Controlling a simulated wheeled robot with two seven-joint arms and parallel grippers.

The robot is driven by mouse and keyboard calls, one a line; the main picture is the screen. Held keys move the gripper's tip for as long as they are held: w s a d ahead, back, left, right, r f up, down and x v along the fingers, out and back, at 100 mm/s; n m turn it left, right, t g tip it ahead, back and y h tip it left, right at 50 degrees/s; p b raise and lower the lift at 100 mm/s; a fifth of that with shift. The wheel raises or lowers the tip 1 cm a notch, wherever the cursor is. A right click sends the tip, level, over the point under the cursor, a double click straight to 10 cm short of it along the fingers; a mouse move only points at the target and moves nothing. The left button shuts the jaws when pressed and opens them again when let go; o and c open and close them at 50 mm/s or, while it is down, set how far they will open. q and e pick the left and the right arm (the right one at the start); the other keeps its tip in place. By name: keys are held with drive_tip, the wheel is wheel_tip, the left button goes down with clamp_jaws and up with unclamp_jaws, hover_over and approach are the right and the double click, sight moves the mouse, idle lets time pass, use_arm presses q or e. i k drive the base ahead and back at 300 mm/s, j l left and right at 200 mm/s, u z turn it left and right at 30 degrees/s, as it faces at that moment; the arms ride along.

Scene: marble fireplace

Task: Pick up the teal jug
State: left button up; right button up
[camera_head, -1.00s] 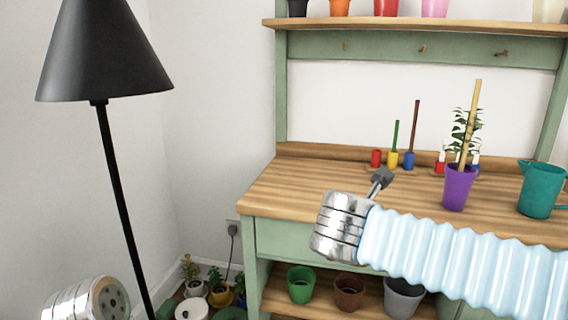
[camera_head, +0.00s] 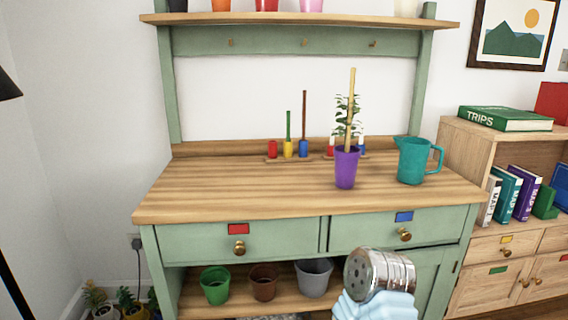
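The teal jug (camera_head: 411,163) stands upright on the right part of the wooden bench top (camera_head: 240,190), its handle toward the right. A purple pot (camera_head: 346,169) with a leafy plant and a tall stick stands just left of it. My other arm is out of view.
Small red, yellow and blue holders (camera_head: 288,149) with sticks stand at the back of the bench. An upper shelf (camera_head: 300,20) holds several pots. Drawers and a lower shelf with pots (camera_head: 214,285) are below. A bookcase (camera_head: 470,150) stands at the right. The bench's left part is clear.

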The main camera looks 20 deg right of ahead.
sight(414, 151)
drive_tip(key=z, duration=0.45)
drive_tip(key=k+z, duration=0.15)
drive_tip(key=z, duration=0.8)
drive_tip(key=k+l, duration=0.05)
drive_tip(key=l, duration=0.05)
